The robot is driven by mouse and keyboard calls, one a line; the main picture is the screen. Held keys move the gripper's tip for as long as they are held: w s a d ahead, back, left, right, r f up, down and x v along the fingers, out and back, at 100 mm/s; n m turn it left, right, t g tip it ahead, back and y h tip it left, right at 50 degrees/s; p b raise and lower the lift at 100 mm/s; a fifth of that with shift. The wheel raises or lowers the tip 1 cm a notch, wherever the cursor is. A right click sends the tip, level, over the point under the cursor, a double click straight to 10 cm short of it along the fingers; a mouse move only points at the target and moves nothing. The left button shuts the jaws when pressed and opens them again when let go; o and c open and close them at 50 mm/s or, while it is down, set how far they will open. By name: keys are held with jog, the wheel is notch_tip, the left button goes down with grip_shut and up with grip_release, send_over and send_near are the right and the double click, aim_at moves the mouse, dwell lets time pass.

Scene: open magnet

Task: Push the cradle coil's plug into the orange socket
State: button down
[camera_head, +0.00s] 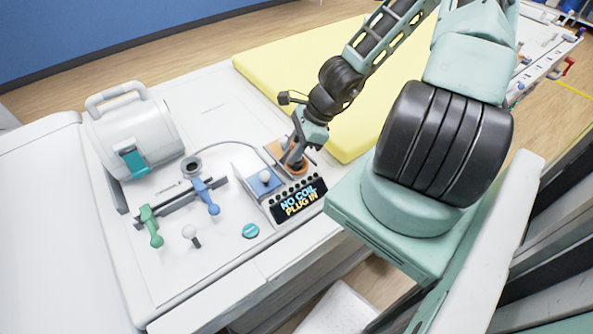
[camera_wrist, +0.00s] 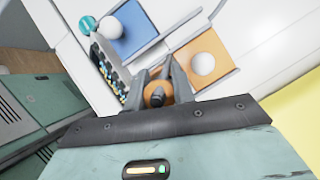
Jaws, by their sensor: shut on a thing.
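My gripper (camera_head: 292,158) points down at the orange socket (camera_head: 299,169) on the white bed. In the wrist view, my gripper (camera_wrist: 157,74) is shut on a dark round plug (camera_wrist: 157,97), with orange of the socket around it. The plug is at the socket, but I cannot tell how deep it sits. A white barrel-shaped coil (camera_head: 135,128) with a carrying handle and a teal patch stands at the left.
A blue pad with a white ball (camera_head: 265,176) lies left of the socket. An orange pad (camera_wrist: 190,45) with a white ball is beside the gripper. Green (camera_head: 150,226) and blue (camera_head: 206,195) levers stand in front of the coil. A yellow mattress (camera_head: 290,70) lies behind.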

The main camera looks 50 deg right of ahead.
jog(key=shift+f+b, duration=0.95)
jog(key=shift+f, duration=0.25)
dwell(0.3)
jog(key=c, duration=1.1)
grip_release()
jog(key=shift+d+r, duration=0.1)
jog(key=shift+d+r, duration=0.2)
jog(key=shift+r, duration=0.1)
jog(key=p+v, duration=0.7)
jog(key=v, duration=0.9)
jog(key=shift+s+r, duration=0.25)
jog(key=shift+r, duration=0.05)
jog(key=shift+a, duration=0.15)
